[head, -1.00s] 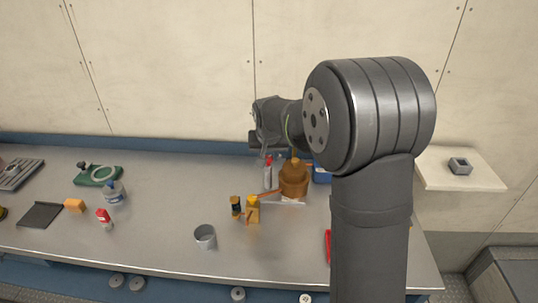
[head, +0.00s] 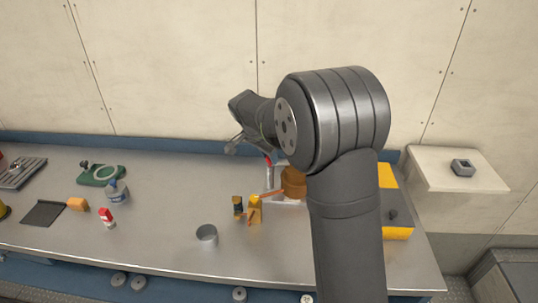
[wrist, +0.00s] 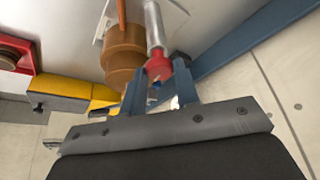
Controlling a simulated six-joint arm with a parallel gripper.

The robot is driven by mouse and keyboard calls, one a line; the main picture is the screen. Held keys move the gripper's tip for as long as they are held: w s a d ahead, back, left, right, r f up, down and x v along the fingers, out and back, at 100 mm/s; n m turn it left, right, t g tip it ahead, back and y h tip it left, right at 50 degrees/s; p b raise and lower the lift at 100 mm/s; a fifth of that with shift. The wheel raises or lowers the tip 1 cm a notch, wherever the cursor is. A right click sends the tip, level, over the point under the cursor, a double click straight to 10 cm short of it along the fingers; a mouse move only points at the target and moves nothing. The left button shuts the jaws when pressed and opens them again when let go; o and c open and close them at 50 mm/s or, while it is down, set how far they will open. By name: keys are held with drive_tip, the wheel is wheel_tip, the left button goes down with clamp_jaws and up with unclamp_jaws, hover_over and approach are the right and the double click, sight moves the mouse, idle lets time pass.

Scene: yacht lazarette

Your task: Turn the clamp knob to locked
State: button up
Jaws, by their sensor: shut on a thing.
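A red knob-like end (wrist: 158,68) tops a slim grey post (wrist: 154,25) in the wrist view. In the head view the red end (head: 267,159) and the post (head: 269,177) stand near the back of the bench. My gripper (wrist: 159,80) is around the red end from above, with a blue-grey finger on each side. It is shut on it, though the contact is partly hidden. In the head view my fingertips are hard to make out. I cannot read a locked mark.
A stepped brown part (head: 293,183) stands right beside the post. A yellow and black box (head: 396,205) is to the right, partly behind my arm. A grey cup (head: 206,236) and a yellow item (head: 254,210) stand in front.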

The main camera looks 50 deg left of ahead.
drive_tip(key=shift+m, duration=0.4)
drive_tip(key=o, duration=1)
drive_tip(key=v, duration=1.7)
drive_tip(key=shift+a+r, duration=0.25)
drive_tip(key=shift+a, duration=0.1)
